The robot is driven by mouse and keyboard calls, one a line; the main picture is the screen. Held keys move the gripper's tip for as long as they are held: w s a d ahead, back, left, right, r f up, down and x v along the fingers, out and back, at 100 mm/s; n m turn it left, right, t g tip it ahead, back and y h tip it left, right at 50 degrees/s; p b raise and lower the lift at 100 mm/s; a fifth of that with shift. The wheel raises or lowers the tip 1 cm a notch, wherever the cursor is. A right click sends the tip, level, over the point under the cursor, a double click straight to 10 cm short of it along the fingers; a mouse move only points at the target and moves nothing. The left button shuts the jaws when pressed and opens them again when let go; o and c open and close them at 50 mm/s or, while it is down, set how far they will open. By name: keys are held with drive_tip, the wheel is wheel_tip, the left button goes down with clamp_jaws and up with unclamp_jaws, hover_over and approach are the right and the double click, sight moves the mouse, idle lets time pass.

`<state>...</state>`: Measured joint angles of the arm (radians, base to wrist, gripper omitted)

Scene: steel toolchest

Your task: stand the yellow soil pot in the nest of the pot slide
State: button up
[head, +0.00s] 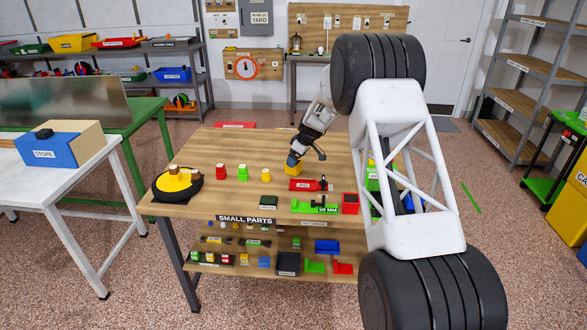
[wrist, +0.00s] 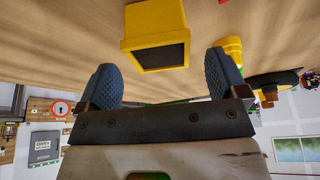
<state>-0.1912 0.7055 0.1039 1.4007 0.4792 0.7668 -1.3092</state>
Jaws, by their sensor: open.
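The yellow soil pot (wrist: 155,22) has a square rim and a dark face and lies ahead of my gripper in the wrist view. It also shows on the workbench in the head view (head: 292,171), partly covered by my gripper (head: 293,160). My gripper (wrist: 162,60) is open, with its two blue fingertips spread and the pot beyond and between them, apart from both. I cannot tell for certain which bench fixture is the pot slide; a red labelled fixture (head: 303,185) and a green one marked 50 MM (head: 305,206) lie nearby. No nest can be made out.
Small red (head: 221,171) and yellow (head: 265,175) pieces stand left of my gripper. A black round dish (head: 160,193) with yellow pieces is at the bench's left end. A red block (head: 350,203) sits at the right.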

drive_tip(key=shift+x, duration=1.85)
drive_tip(key=c, duration=1.2)
drive_tip(key=shift+o, duration=0.2)
drive_tip(key=shift+r, duration=0.15)
drive_tip(key=shift+r, duration=1.45)
drive_tip(key=shift+s+r, duration=0.15)
drive_tip(key=shift+r, duration=0.1)
drive_tip(key=s+d, duration=0.1)
drive_tip(key=s, duration=0.4)
drive_tip(key=s+d+r, duration=0.1)
drive_tip(key=s, duration=0.4)
drive_tip(key=s+d, duration=0.2)
drive_tip(key=s, duration=0.3)
drive_tip(key=shift+s+r, duration=0.1)
drive_tip(key=shift+r, duration=0.05)
